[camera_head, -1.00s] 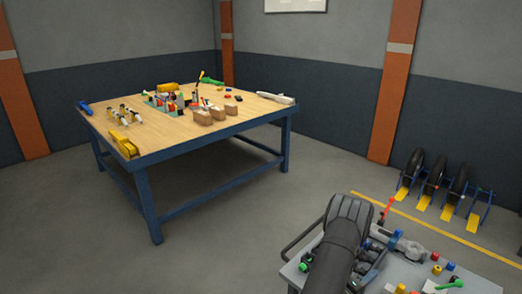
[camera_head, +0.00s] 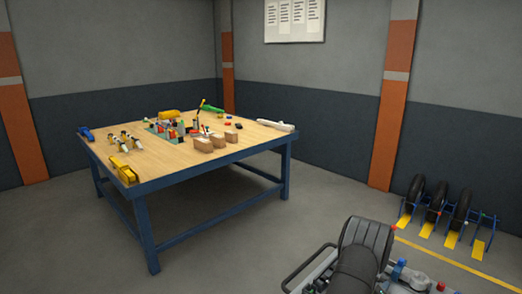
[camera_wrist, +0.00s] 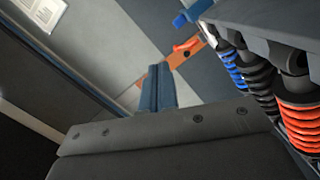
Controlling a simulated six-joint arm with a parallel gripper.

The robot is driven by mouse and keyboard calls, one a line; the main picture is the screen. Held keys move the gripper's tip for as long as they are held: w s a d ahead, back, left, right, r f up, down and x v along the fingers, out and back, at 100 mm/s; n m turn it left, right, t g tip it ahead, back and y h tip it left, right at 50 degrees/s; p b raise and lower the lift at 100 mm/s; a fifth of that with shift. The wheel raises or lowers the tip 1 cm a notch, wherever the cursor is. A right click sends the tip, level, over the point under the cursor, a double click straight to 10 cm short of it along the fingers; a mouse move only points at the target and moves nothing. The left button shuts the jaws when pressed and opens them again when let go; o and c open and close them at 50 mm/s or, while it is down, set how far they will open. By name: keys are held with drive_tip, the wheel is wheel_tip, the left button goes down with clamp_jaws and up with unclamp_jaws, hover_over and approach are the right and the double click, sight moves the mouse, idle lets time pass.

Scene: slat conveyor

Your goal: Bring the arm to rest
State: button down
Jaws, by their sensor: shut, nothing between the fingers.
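My gripper (camera_wrist: 158,75) shows in the wrist view, its two blue-grey fingers together with nothing between them. Its dark wide body fills the bottom of that view. In the head view my dark arm rises from the bottom edge, right of centre; I cannot make out the gripper there. The fingers point at open room with wall and floor behind, touching nothing that I can see.
Blue, black and orange coils (camera_wrist: 301,118) stand close at the right of the wrist view. In the head view, a grey cart (camera_head: 307,268) is beside my arm. A blue-framed workbench (camera_head: 185,158) holds tools and blocks. Wheels (camera_head: 437,200) stand at right. Floor between is clear.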

drive_tip(key=s+d+f+m+g+y, duration=0.2)
drive_tip(key=s+d+m+g+y, duration=0.2)
drive_tip(key=d+m+y, duration=0.2)
drive_tip(key=shift+s+d+m+g+y, duration=0.3)
drive_tip(key=shift+s+d+m+y, duration=0.1)
drive_tip(key=shift+d+m, duration=0.3)
idle(0.4)
